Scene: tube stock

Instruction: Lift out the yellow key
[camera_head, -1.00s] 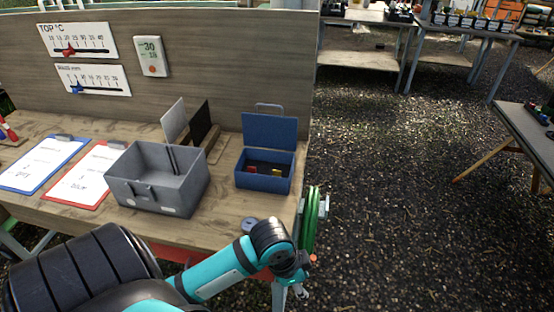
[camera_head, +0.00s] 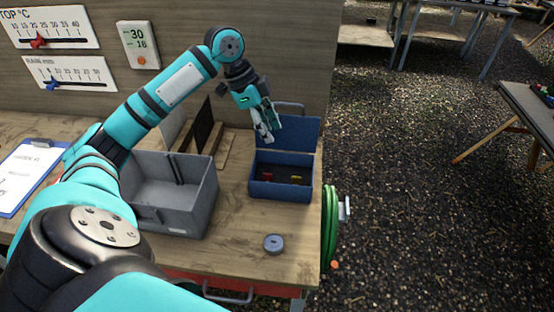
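The yellow key (camera_head: 296,178) lies inside the open blue box (camera_head: 281,190), on its dark floor, to the right of a red key (camera_head: 267,175). The box's lid stands up at the back. My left gripper (camera_head: 268,138) hangs above the back left of the box, pointing down, apart from both keys. Its fingers look close together and small; I cannot tell whether they are open or shut. Nothing shows held in it. My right gripper is not in view.
A grey open bin (camera_head: 176,200) stands left of the blue box on the wooden bench. A round grey disc (camera_head: 273,243) lies in front of the box. A green hose reel (camera_head: 329,228) hangs at the bench's right end. A clipboard (camera_head: 22,172) lies at the left.

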